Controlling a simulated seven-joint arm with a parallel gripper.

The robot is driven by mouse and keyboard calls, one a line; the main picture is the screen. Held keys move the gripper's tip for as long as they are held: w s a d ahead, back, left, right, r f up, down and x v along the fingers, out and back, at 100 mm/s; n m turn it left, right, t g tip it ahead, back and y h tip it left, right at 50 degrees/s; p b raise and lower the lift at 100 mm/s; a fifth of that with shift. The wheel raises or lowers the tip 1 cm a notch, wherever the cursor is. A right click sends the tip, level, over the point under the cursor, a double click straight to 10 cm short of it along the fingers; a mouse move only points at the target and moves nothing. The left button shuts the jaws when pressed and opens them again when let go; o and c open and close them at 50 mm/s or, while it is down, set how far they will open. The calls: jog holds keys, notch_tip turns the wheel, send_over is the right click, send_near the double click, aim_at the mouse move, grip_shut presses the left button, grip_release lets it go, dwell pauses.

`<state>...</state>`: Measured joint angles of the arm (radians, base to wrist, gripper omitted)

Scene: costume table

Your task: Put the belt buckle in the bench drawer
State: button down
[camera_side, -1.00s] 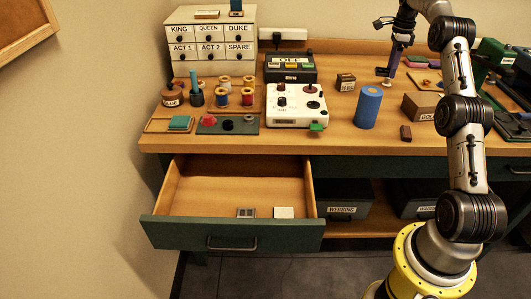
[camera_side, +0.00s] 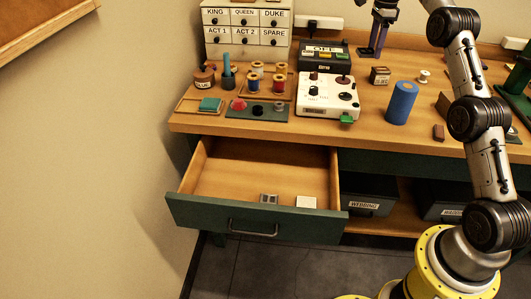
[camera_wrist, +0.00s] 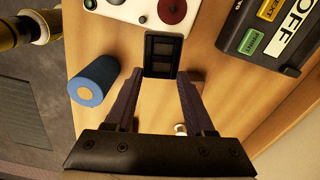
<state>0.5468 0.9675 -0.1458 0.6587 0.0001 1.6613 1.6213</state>
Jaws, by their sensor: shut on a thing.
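My gripper (camera_wrist: 160,76) has its fingers closed around a dark rectangular frame with two windows, which looks like the belt buckle (camera_wrist: 163,48). It is held at the fingertips, above the bench top. In the side view my gripper (camera_side: 372,52) is at the back of the bench, right of the OFF box; the buckle is too small to make out there. The bench drawer (camera_side: 225,213) is pulled open below the bench's front left. A grey slotted piece (camera_side: 269,199) and a white square (camera_side: 306,202) lie near its front; most of its floor is bare.
Spools (camera_side: 279,86), a glue pot (camera_side: 204,79) and trays fill the left bench top. A small brown box (camera_side: 380,75) and white spool (camera_side: 423,76) are nearby.

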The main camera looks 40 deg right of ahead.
jog(key=w+a+n, duration=0.3)
jog(key=w+a, duration=0.2)
jog(key=a, duration=0.8)
jog(key=n, duration=0.8)
send_over(237, 192)
notch_tip(237, 192, down, 26)
jog(key=shift+f, duration=2.55)
jog(key=shift+f, duration=0.15)
jog(key=shift+c, duration=1.3)
grip_release()
